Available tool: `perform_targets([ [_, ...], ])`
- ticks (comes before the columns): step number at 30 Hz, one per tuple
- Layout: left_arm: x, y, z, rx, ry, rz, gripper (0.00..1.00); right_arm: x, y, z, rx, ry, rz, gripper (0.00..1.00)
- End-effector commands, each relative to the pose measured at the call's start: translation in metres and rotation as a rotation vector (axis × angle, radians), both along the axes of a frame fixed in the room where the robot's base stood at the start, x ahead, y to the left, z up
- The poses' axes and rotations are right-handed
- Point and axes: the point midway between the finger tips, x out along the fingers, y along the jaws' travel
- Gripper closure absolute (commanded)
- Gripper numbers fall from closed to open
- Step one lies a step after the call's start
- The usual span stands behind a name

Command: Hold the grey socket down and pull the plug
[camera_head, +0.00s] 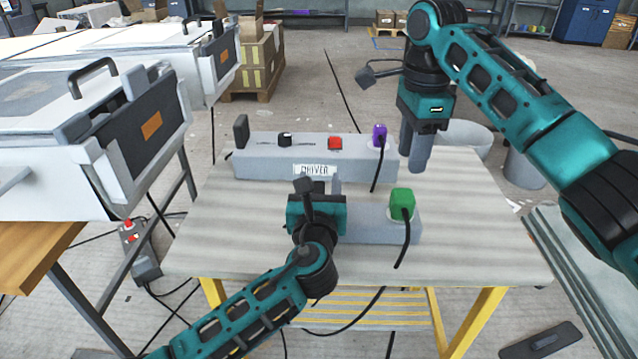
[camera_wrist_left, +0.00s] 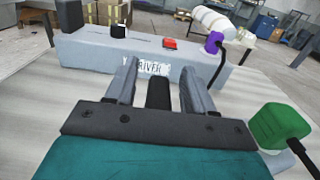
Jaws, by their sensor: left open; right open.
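A grey socket block (camera_head: 372,225) sits on the table, its left part hidden behind my left gripper. A green plug (camera_head: 402,203) with a black cable stands at its right end; the plug also shows in the left wrist view (camera_wrist_left: 279,127). My left gripper (camera_head: 320,187) is open, over or in front of the socket's left part; I cannot tell whether it touches.
A long grey box (camera_head: 265,158) with a DRIVER label, a red switch (camera_head: 335,143) and a purple plug (camera_head: 379,135) stands behind the socket. The striped table (camera_head: 480,240) is clear at right. A white mould machine (camera_head: 60,130) stands at left. The green plug's cable hangs over the front edge.

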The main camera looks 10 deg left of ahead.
Motion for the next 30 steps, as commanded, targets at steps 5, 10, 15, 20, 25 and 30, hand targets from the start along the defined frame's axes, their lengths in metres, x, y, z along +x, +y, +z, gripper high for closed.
perform_targets([
  [5,0.0024,0.0004,0.0001,-0.001,0.0,0.0,0.47,0.0,0.0,0.0,0.0,0.0,0.0,0.57],
  [10,0.0021,0.0003,0.0001,-0.001,0.0,0.0,0.51,0.0,0.0,0.0,0.0,0.0,0.0,0.57],
  [15,0.0019,0.0003,0.0001,0.0,0.0,0.0,0.67,0.0,0.0,0.0,0.0,0.0,0.0,0.57],
  [20,0.0019,0.0003,0.0001,0.0,0.0,0.0,0.82,0.0,0.0,0.0,0.0,0.0,0.0,0.57],
  [25,0.0018,0.0003,0.0,0.0,0.0,0.0,0.98,0.0,0.0,0.0,0.0,0.0,0.0,0.57],
  [30,0.0018,0.0003,0.0,0.0,0.0,0.0,1.0,0.0,0.0,0.0,0.0,0.0,0.0,0.57],
])
